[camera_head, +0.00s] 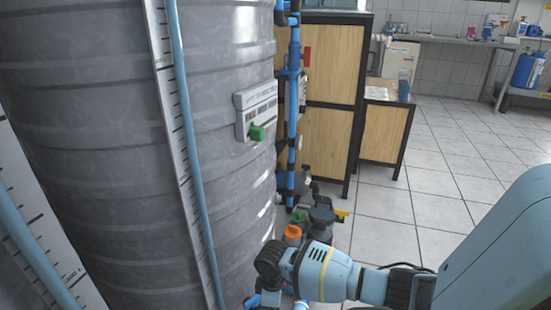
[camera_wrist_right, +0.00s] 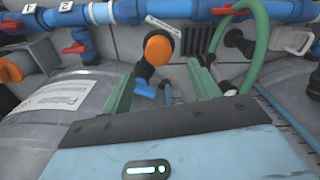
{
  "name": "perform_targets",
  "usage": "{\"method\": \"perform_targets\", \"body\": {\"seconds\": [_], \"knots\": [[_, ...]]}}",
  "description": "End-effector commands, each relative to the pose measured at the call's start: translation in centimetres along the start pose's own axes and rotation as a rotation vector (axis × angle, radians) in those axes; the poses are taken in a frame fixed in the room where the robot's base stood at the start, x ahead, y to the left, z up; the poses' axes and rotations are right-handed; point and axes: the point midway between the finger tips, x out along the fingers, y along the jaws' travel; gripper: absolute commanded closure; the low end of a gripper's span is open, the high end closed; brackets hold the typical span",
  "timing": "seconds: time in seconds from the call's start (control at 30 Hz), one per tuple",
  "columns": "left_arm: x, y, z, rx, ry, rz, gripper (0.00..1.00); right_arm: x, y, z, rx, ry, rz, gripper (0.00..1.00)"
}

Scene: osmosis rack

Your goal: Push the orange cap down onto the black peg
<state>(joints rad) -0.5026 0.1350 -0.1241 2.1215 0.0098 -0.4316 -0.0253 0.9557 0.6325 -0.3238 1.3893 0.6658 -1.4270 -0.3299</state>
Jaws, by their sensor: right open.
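The round orange cap (camera_wrist_right: 158,50) shows in the right wrist view, just beyond my fingertips and between their lines. A black part (camera_wrist_right: 143,69) shows below and left of the cap; I cannot tell whether it is the peg or how far down the cap sits. My right gripper (camera_wrist_right: 160,75) is open, its two green fingers apart with nothing between them. In the head view my right arm reaches in from the right, and its fingers are hidden. An orange piece (camera_head: 292,233) shows beside my wrist there; I cannot tell whether it is the cap. My left gripper is out of view.
Blue pipes (camera_wrist_right: 200,12) with red valve handles (camera_wrist_right: 75,48) run behind the cap. A green hose (camera_wrist_right: 258,45) curves at the right. In the head view a big grey tank (camera_head: 110,110) fills the left, and open tiled floor (camera_head: 460,150) lies at the right.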

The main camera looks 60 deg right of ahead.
Motion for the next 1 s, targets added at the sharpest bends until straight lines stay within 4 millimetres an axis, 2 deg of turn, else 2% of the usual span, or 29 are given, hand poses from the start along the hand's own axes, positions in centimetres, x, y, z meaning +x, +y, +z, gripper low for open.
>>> {"method": "perform_targets", "body": {"seconds": [0.03, 0.2, 0.3, 0.67, 1.0], "knots": [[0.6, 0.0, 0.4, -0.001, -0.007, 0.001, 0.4, 1.0, 0.0, 0.3, 0.0, -0.004, -0.002, 0.39], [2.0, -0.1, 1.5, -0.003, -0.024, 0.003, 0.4, 3.6, -0.1, 0.7, 0.0, -0.004, -0.003, 0.39], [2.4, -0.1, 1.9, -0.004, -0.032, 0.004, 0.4, 4.5, 0.0, 0.7, 0.0, -0.004, -0.001, 0.39], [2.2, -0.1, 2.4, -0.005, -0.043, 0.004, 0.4, 4.4, 0.0, 0.6, -0.001, -0.001, 0.0, 0.39], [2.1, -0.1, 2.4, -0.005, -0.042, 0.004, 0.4, 4.4, 0.0, 0.6, -0.001, -0.001, 0.0, 0.82]]}}
